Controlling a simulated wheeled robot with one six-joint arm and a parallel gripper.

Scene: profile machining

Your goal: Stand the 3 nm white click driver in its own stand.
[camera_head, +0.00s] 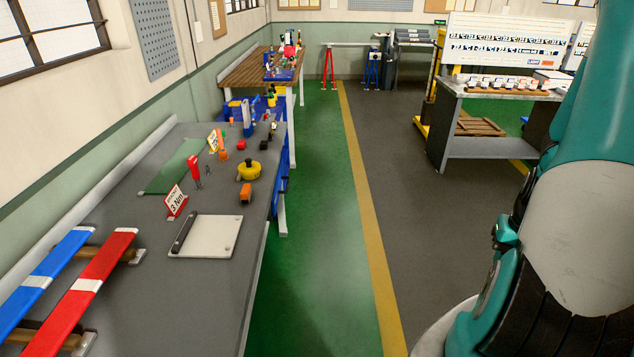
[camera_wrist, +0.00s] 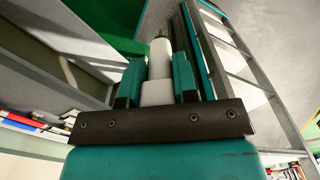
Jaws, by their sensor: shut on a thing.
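In the wrist view my gripper (camera_wrist: 158,78) is shut on a white cylindrical tool, the white click driver (camera_wrist: 157,92). Its narrower end points away from the wrist between the two teal fingers. In the head view my gripper and the driver are not visible; only my teal arm shows at the right. A red-and-white sign reading 3 Nm (camera_head: 176,203) stands on the grey bench at the left. A white plate with a black bar (camera_head: 205,237) lies in front of it. I cannot tell which item is the driver's own stand.

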